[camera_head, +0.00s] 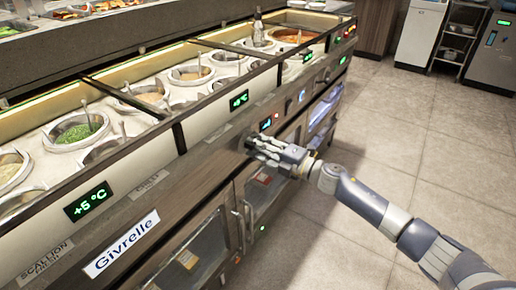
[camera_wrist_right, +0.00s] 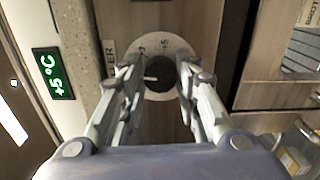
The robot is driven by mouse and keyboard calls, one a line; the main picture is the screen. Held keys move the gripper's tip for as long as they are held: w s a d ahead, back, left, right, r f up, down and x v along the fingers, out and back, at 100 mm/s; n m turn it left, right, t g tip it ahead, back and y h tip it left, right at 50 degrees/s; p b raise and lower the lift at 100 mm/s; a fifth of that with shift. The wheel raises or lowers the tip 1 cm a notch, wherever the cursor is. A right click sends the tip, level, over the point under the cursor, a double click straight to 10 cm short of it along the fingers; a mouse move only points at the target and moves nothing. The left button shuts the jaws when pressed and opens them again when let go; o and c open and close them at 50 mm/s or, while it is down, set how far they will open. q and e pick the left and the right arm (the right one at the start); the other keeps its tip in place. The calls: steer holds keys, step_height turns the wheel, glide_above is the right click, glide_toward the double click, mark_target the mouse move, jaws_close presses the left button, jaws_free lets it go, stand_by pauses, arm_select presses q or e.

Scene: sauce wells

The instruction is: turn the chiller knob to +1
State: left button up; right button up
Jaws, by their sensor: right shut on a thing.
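The chiller knob is a dark round knob (camera_wrist_right: 168,76) on a pale round dial (camera_wrist_right: 150,45) in the right wrist view. A white pointer mark on it points left in that view. A "+5" mark shows on the upper dial. My right gripper (camera_wrist_right: 163,80) is shut on the knob, with one finger on each side. In the head view my right gripper (camera_head: 262,148) is against the brown counter front, and it hides the knob. A green "+5 °C" display (camera_wrist_right: 53,76) is left of the knob in the wrist view. My left gripper is not in view.
The counter holds several round sauce wells (camera_head: 77,130). A "+5 °C" display (camera_head: 88,200) and a "Givrelle" sign (camera_head: 121,243) are on its front, with glass-fronted cabinets (camera_head: 200,258) below. The tiled floor (camera_head: 430,130) at right is clear.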

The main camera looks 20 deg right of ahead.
steer(key=shift+n, duration=0.6)
steer(key=o, duration=1.1)
steer(key=shift+c, duration=0.2)
steer(key=v, duration=1.2)
